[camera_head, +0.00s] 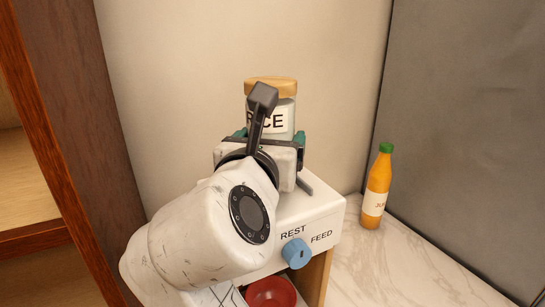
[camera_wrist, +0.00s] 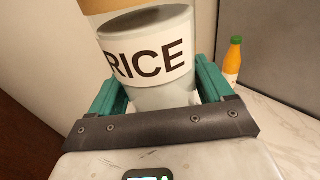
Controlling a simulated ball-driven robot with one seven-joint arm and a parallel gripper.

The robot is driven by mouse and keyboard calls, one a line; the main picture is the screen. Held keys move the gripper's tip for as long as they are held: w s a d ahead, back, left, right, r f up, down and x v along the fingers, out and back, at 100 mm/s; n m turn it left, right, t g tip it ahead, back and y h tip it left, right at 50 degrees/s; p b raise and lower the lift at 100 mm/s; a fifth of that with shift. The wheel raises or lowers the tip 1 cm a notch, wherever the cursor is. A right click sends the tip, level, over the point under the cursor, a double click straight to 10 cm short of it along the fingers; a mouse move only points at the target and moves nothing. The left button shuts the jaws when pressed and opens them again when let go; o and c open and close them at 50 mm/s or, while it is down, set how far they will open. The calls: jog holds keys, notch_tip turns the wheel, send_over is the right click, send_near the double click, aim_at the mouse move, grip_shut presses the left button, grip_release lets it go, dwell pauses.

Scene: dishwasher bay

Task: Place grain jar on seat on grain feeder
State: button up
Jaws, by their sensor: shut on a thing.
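The grain jar (camera_head: 286,112) has a tan lid and a white label reading RICE. It stands roughly upright in the head view, above the back of the grain feeder (camera_head: 322,214). The jar fills the upper middle of the wrist view (camera_wrist: 150,62), slightly tilted there. My gripper (camera_head: 269,136) is shut on the jar, with one teal finger on each side of its lower part. The feeder is a white box with a blue knob (camera_head: 296,253) near the words REST and FEED. The seat and the jar's base are hidden, so I cannot tell whether they touch.
An orange juice bottle (camera_head: 377,188) with a green cap stands on the marble counter (camera_head: 415,255) right of the feeder. A red bowl (camera_head: 271,293) sits below the feeder's front. A wooden cabinet (camera_head: 75,140) rises at left. A wall is close behind. The counter at front right is clear.

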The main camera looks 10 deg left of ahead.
jog(key=shift+f, duration=1.45)
jog(key=o, duration=1.4)
jog(key=shift+f, duration=0.2)
jog(key=shift+r, duration=0.2)
jog(key=s+b, duration=0.1)
jog(key=s, duration=1.1)
jog(key=shift+a+r, duration=0.25)
jog(key=shift+a, duration=0.2)
